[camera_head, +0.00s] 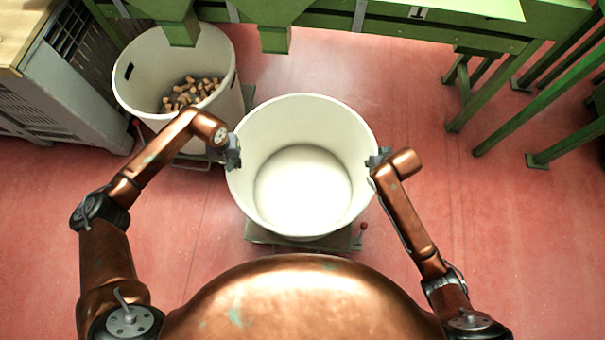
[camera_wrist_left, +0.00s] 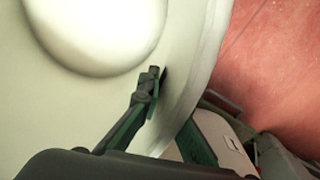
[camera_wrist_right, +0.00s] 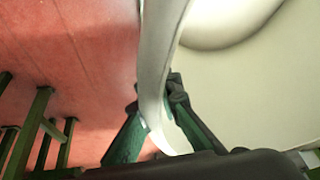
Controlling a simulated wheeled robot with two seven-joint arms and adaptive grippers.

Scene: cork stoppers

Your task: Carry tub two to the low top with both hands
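A large empty white tub (camera_head: 300,220) stands upright in front of me, above a low green-grey base (camera_head: 262,236). I cannot tell whether it touches the base. My left gripper (camera_head: 233,152) is at its left wall; in the left wrist view one finger (camera_wrist_left: 150,92) presses inside the wall by a dark slot, the other is mostly hidden outside. My right gripper (camera_head: 377,162) is at the right wall; in the right wrist view its fingers (camera_wrist_right: 155,105) straddle the rim and look closed on it. No label shows which tub is two.
Another white tub (camera_head: 135,90) holding cork stoppers stands back left, close to my left forearm. A grey cabinet with a wooden top (camera_head: 18,30) is at far left. A green metal frame (camera_head: 400,35) spans the back. A red knob (camera_head: 363,226) sits by the base.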

